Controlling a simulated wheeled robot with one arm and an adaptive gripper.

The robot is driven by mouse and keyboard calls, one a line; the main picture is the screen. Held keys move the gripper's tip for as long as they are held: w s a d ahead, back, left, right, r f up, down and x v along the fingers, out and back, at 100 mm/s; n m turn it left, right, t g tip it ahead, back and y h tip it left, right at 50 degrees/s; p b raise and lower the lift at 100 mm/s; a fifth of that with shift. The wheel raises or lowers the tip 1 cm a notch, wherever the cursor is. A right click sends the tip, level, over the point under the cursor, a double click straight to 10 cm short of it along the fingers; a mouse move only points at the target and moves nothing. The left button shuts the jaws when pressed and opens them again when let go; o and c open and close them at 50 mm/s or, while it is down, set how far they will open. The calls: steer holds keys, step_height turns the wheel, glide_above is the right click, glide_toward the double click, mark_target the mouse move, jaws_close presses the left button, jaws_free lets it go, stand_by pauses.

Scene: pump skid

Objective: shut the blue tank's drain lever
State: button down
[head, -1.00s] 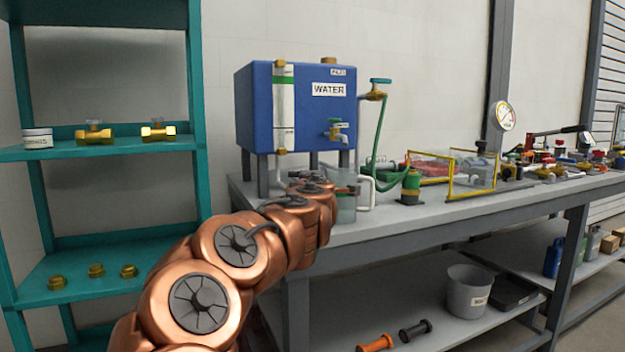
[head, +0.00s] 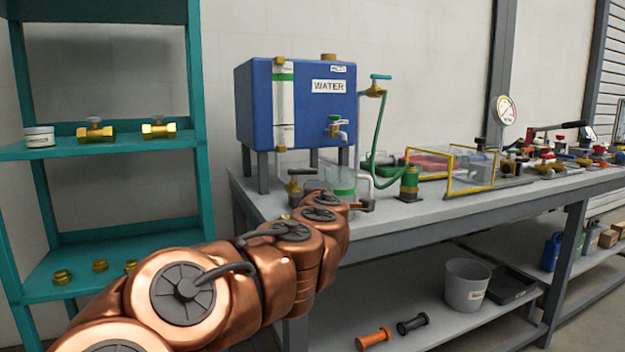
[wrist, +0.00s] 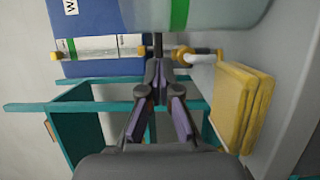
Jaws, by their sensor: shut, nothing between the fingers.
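The blue tank (head: 255,105), labelled WATER, stands on legs on the bench. A tap with a small teal lever (head: 334,121) sits low on its front. A brass valve (head: 293,187) with a dark handle shows below the tank. I cannot tell for sure which lever is the drain's. My gripper (head: 367,204) is low over the bench front, right of that valve and below the tap, apart from both. In the wrist view my gripper (wrist: 158,75) is shut and empty. The tank (wrist: 90,25) shows there at the upper left.
A clear jug with a green band (head: 342,182) stands close behind my gripper. A green hose (head: 384,140) hangs from a teal-handled valve (head: 379,78). A green and brass fitting (head: 409,184) and a yellow-framed clear guard (head: 468,172) stand to the right. A teal shelf (head: 100,150) is left.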

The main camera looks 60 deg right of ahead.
steer(key=shift+p+v, duration=0.4)
steer(key=shift+v, duration=1.4)
steer(key=shift+s+d, duration=0.1)
steer(key=shift+s, duration=0.05)
